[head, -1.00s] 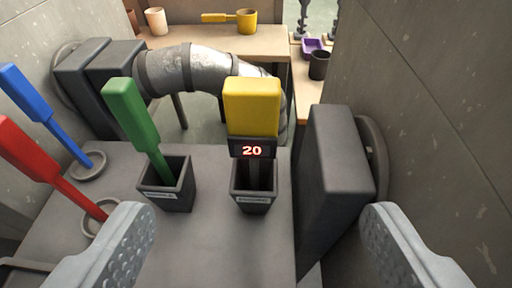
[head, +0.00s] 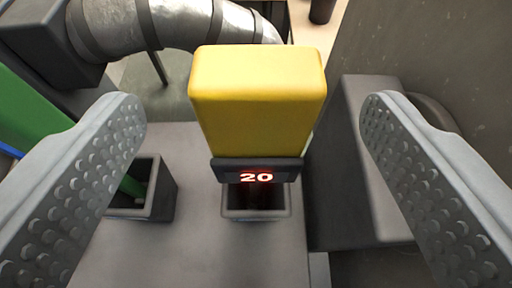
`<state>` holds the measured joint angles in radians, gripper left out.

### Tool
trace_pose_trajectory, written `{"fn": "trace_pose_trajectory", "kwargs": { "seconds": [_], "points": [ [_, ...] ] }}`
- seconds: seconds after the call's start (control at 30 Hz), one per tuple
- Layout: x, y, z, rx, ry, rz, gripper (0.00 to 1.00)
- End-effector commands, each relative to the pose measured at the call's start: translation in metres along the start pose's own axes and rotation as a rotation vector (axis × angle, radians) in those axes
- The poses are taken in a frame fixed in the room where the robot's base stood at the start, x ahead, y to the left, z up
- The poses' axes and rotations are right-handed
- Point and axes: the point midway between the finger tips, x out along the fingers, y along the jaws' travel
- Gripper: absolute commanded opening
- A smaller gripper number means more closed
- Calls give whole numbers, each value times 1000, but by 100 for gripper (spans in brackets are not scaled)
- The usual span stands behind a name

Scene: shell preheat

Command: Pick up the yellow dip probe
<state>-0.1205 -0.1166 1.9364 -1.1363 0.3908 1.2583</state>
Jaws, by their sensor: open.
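The yellow dip probe (head: 257,100) stands upright in a dark square holder (head: 256,210) near the middle of the head view. Its dark band carries a red display reading 20. The lower part of the probe is hidden inside the holder. My gripper (head: 250,115) is open, with one studded grey finger on each side of the yellow handle. Both fingers are apart from the handle, and nothing is between them but the probe.
A green-handled tool (head: 32,112) stands in another dark holder (head: 160,190) at the left, partly behind my left finger. A dark block (head: 365,160) stands close on the right beside a wall. A silver duct (head: 185,25) curves behind the probe.

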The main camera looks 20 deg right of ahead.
Motion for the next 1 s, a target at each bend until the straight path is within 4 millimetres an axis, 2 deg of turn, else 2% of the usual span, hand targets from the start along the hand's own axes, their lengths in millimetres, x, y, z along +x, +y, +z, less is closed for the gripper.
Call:
{"fn": "trace_pose_trajectory", "kwargs": {
  "seconds": [0.1,0.37,0.7,1.0],
  "points": [
    [12,0,0,1,0,0,76],
    [22,0,0,0,1,-1,76],
    [63,2,3,-1,0,-1,76],
    [68,2,3,1,1,-1,76]
  ]
}}
